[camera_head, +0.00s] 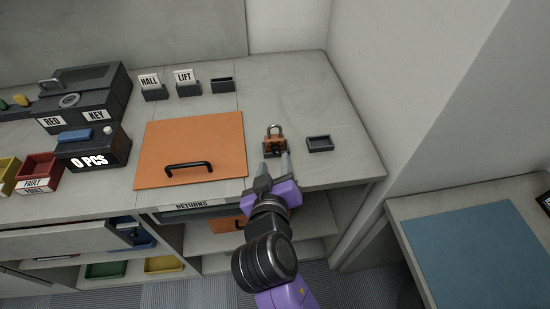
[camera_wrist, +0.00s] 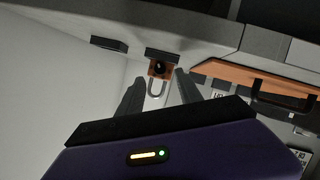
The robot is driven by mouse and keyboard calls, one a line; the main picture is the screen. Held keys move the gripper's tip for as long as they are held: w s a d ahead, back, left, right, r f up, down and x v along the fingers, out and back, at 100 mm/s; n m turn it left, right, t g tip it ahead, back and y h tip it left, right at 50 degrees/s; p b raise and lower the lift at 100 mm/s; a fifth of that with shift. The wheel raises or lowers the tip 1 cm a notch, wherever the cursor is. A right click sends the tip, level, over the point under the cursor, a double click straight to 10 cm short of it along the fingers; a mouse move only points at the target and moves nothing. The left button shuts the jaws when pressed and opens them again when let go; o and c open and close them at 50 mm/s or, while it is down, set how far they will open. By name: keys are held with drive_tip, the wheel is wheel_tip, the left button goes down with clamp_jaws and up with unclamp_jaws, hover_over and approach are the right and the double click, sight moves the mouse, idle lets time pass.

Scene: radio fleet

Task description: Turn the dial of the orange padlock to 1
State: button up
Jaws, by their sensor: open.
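The orange padlock (camera_head: 274,143) stands on the grey counter at the right, its shackle up. A dark round dial (camera_wrist: 159,67) is on its front face in the wrist view; the number it points to is too small to read. My gripper (camera_head: 275,160) is open, its two fingers pointing at the padlock from the front. In the wrist view the padlock body (camera_wrist: 152,73) is ahead of and between the fingers, and they appear apart from it. The padlock looks upside down in that view.
A small dark tray (camera_head: 320,144) sits right of the padlock. An orange panel with a black handle (camera_head: 190,150) lies to the left. Card holders labelled HALL (camera_head: 150,88) and LIFT (camera_head: 186,84) stand behind. A wall rises at the right.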

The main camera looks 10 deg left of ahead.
sight(276, 151)
drive_tip(key=v, duration=0.3)
drive_tip(key=shift+s+r, duration=0.1)
drive_tip(key=shift+s, duration=0.1)
drive_tip(key=shift+m+t+y, duration=0.8)
drive_tip(key=shift+m+y, duration=0.1)
drive_tip(key=f+b, duration=0.1)
drive_tip(key=b, duration=0.1)
drive_tip(key=d+f+b, duration=0.1)
drive_tip(key=b, duration=0.1)
drive_tip(key=w+f+b, duration=0.1)
drive_tip(key=f+b, duration=0.1)
drive_tip(key=shift+d, duration=0.25)
drive_tip(key=m+t+b, duration=0.1)
drive_tip(key=b, duration=0.1)
drive_tip(key=m+y+b, duration=0.1)
drive_tip(key=b, duration=0.1)
drive_tip(key=shift+w+r+t+y, duration=0.1)
drive_tip(key=shift+r+t+y, duration=0.2)
drive_tip(key=shift+t, duration=0.1)
drive_tip(key=shift+x, duration=3.55)
